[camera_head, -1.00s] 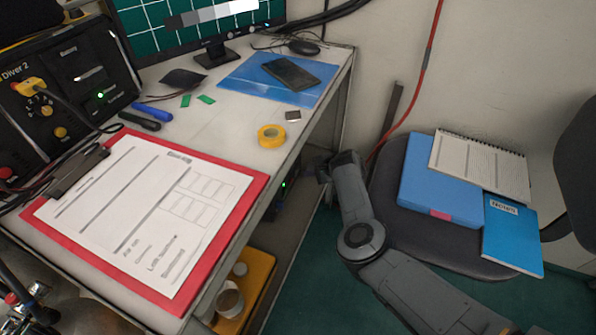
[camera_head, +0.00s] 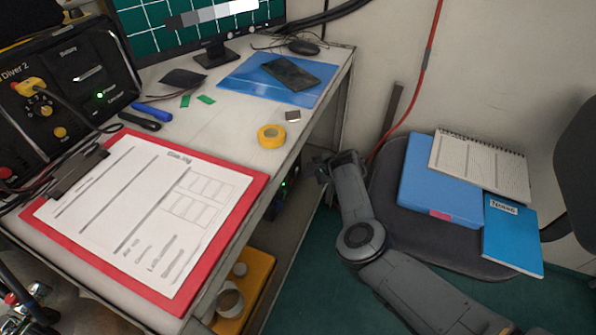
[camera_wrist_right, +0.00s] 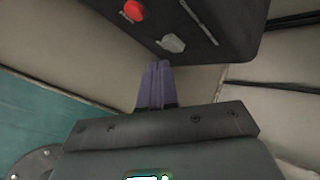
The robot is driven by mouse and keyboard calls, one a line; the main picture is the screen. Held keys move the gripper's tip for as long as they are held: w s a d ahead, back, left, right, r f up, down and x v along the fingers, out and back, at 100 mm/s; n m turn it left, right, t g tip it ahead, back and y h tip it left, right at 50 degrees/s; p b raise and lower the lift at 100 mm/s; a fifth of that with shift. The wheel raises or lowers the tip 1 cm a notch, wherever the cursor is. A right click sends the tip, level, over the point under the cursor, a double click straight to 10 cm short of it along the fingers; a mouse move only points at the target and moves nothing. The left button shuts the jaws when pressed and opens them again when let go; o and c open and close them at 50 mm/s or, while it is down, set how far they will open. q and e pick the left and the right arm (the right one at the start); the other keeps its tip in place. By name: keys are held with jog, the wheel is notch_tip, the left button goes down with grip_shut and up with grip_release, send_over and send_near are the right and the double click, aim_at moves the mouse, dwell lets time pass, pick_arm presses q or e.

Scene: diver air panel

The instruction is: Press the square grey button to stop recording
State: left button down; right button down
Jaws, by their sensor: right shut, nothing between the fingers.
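The square grey button (camera_wrist_right: 171,43) sits on the face of a black box (camera_wrist_right: 225,22) in the right wrist view, near the box's lower edge. A round red button (camera_wrist_right: 133,10) is up and left of it. My right gripper (camera_wrist_right: 158,64) is shut and empty, its purple fingertips just below the grey button and slightly left. A small gap seems to show; I cannot be sure of contact. In the head view the right gripper (camera_head: 318,168) is beside the desk's right side, near a dark unit (camera_head: 287,200) with a green light under the top. My left gripper is out of view.
The desk (camera_head: 205,125) carries a red clipboard (camera_head: 258,187), yellow tape (camera_head: 271,136) and a phone (camera_head: 290,72) on a blue folder. A chair (camera_head: 385,215) with notebooks stands right of my arm. A lower shelf holds a yellow tray (camera_head: 258,272).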

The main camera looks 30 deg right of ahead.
jog(key=shift+w+a, duration=0.1)
dwell(0.3)
jog(key=shift+w+a, duration=0.15)
jog(key=shift+w, duration=0.1)
